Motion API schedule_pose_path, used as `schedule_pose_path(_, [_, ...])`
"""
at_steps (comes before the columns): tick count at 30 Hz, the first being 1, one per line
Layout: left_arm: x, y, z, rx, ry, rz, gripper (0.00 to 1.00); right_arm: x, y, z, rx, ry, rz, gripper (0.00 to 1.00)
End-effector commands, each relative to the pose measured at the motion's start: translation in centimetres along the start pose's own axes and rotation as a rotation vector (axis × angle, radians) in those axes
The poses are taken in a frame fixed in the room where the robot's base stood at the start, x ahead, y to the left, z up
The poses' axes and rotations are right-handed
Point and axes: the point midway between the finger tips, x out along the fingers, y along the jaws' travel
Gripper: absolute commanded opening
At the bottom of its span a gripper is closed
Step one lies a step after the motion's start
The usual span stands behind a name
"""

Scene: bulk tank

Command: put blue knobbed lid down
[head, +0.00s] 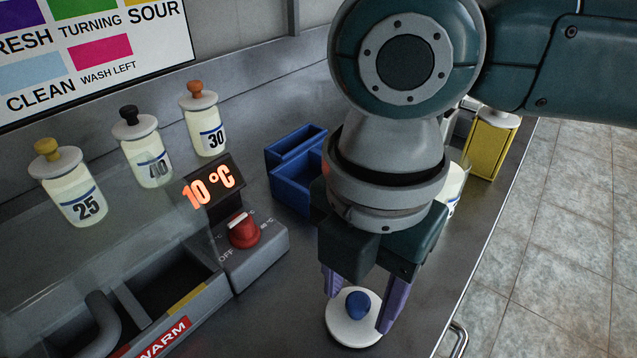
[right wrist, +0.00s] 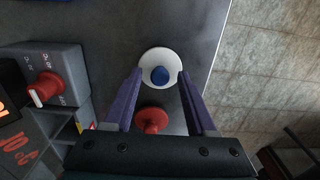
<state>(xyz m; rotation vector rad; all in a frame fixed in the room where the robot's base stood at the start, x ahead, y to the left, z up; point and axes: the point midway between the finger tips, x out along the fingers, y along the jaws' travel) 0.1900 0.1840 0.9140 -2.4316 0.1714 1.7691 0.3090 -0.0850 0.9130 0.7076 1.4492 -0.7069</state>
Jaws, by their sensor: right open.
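The blue knobbed lid is a white disc (head: 345,333) with a dark blue knob (head: 357,305), lying knob up on the grey counter near its front edge. It also shows in the right wrist view (right wrist: 160,71). My right gripper (head: 357,309) points down over it, with its purple fingers apart on either side of the lid. The gripper is open, and gaps by the knob show that it is not clamped. Whether the fingertips touch the rim I cannot tell. My left gripper is not in view.
A red knobbed piece (right wrist: 152,120) lies close by between the fingers in the wrist view. A control box with a red dial (head: 244,231) stands left. Blue bins (head: 290,180), a yellow box (head: 487,148) and bottles marked 25 (head: 75,195), 40 (head: 150,160) and 30 (head: 207,130) stand behind.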

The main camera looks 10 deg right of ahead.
Motion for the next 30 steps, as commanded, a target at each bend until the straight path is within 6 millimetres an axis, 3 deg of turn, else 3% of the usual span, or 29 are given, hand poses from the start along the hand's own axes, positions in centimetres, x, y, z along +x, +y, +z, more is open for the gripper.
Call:
schedule_pose_path(8, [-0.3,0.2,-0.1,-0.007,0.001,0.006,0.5,-1.0,0.1,0.0,-0.001,0.0,0.002,0.57])
schedule_pose_path(21, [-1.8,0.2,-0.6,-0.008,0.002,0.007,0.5,-10.2,0.1,0.0,0.0,-0.001,0.005,0.57])
schedule_pose_path(30, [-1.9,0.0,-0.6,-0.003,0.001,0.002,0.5,-12.4,0.1,0.0,0.001,0.001,0.001,0.57])
